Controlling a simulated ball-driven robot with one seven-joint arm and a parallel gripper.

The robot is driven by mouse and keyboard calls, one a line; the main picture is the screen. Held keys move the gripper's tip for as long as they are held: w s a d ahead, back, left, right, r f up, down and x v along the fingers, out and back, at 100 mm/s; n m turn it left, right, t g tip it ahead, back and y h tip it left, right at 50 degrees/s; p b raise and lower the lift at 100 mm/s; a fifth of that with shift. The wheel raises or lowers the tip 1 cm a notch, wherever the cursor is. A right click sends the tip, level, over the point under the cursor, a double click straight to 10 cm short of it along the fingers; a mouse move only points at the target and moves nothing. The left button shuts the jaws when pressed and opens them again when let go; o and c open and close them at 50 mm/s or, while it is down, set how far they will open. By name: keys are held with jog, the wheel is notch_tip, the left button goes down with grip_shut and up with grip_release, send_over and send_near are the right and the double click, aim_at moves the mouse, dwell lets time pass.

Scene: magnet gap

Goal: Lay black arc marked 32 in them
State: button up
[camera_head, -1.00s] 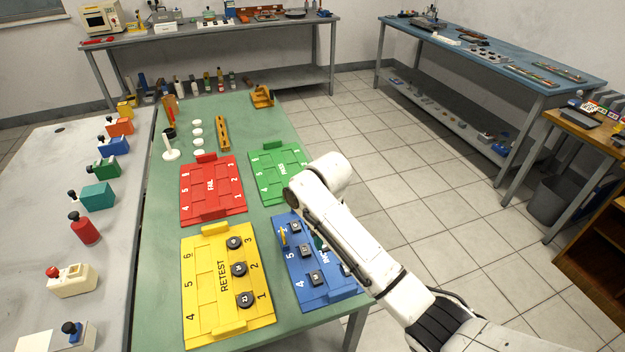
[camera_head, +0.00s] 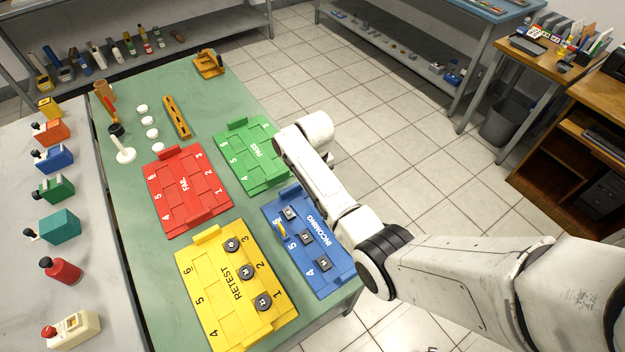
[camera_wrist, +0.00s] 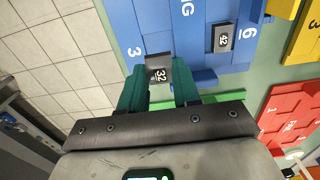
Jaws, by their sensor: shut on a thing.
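In the wrist view my gripper (camera_wrist: 159,82) has green fingers shut on a black arc marked 32 (camera_wrist: 158,66), near the number 3 of the blue board (camera_wrist: 178,20). Whether the arc touches the board cannot be told. Another black piece marked 42 (camera_wrist: 223,38) sits near the 6. In the head view the blue INCOMING board (camera_head: 327,262) carries black pieces near its 4, 5 and 6 side; my arm hides my gripper and the held arc there.
A yellow RETEST board (camera_head: 212,290) holds three round dark pieces. A red FAIL board (camera_head: 186,190) and green PASS board (camera_head: 250,155) lie beyond. Coloured blocks line the left table.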

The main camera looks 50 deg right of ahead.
jog(key=shift+s+p, duration=0.15)
jog(key=shift+p, duration=0.2)
jog(key=shift+s+f, duration=0.1)
jog(key=shift+f, duration=0.1)
jog(key=shift+f+b, duration=2.1)
jog(key=shift+f, duration=0.55)
jog(key=shift+f, duration=0.15)
jog(key=o, duration=1)
jog(key=c, duration=0.5)
jog(key=shift+o, duration=0.2)
